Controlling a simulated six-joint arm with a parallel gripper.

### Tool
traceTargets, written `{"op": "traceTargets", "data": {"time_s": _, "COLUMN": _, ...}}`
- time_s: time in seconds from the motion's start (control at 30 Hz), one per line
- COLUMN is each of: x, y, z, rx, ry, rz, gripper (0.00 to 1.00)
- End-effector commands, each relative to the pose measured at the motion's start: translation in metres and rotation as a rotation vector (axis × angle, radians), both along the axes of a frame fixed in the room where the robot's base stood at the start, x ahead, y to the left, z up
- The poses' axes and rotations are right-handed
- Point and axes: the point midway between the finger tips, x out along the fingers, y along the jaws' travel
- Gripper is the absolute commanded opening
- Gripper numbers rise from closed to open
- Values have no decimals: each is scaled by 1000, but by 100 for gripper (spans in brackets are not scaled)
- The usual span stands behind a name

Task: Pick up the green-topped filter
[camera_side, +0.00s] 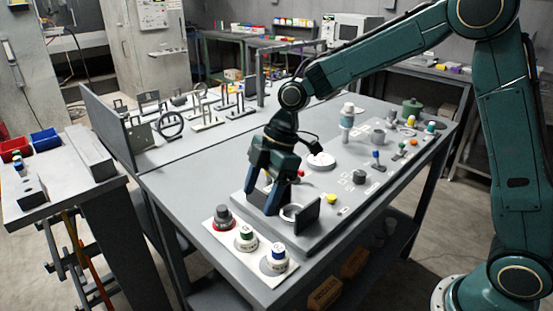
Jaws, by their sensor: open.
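A white filter with a green top (245,239) stands upright on a pale strip at the table's front corner. It is the middle one of a row of three. A filter with a grey top and red base (222,218) stands to its left and behind. A white filter with a blue top (276,259) stands to its right and in front. My gripper (262,203) points down, open, over the raised grey plate, behind and to the right of the green-topped filter and apart from it. I see nothing held between its blue fingers.
A dark upright block and a pale ring (291,212) are close to my gripper's right. The grey plate (318,228) carries a white disc (321,161), coloured knobs and small parts. Frames and rings on stands (170,125) fill the far left. The table between is clear.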

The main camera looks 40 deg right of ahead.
Motion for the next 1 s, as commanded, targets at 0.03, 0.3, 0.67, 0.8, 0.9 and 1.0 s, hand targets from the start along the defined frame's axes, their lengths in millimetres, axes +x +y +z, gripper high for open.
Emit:
{"op": "traceTargets", "data": {"time_s": 0.03, "x": -1, "y": 3, "z": -8, "rx": 0, "ry": 5, "rz": 2, "gripper": 65}}
{"op": "traceTargets", "data": {"time_s": 0.3, "x": 3, "y": 15, "z": -37, "rx": -1, "ry": 2, "rz": 0, "gripper": 65}}
{"op": "traceTargets", "data": {"time_s": 0.67, "x": 3, "y": 17, "z": -44, "rx": -1, "ry": 1, "rz": 0, "gripper": 65}}
{"op": "traceTargets", "data": {"time_s": 0.8, "x": 3, "y": 22, "z": -53, "rx": 0, "ry": 3, "rz": 1, "gripper": 65}}
{"op": "traceTargets", "data": {"time_s": 0.9, "x": 4, "y": 27, "z": -63, "rx": 0, "ry": 3, "rz": 1, "gripper": 65}}
{"op": "traceTargets", "data": {"time_s": 1.0, "x": 5, "y": 31, "z": -74, "rx": -1, "ry": 3, "rz": 0, "gripper": 65}}
